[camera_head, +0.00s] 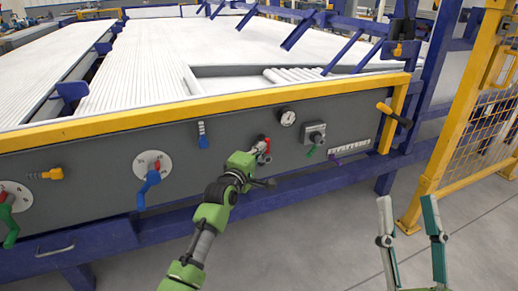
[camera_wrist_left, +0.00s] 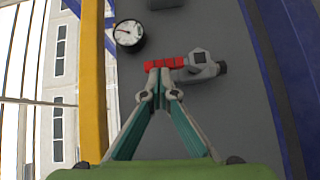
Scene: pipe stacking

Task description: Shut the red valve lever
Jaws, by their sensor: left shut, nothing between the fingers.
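The red valve lever (camera_head: 266,146) is on the grey front panel, partly hidden behind my left gripper in the head view. In the left wrist view the red lever (camera_wrist_left: 164,63) lies across the picture, in line with the grey valve body (camera_wrist_left: 202,68) to its right. My left gripper (camera_wrist_left: 162,76) is shut and empty, its fingertips right at the lever's side; whether they touch it I cannot tell. In the head view my left gripper (camera_head: 262,153) reaches the panel at the valve. My right gripper (camera_head: 408,204) is open and empty, low at the right, away from the panel.
A blue lever (camera_head: 150,179) is to the left. A yellow rail (camera_head: 220,103) runs above. A yellow mesh fence (camera_head: 470,120) stands at right.

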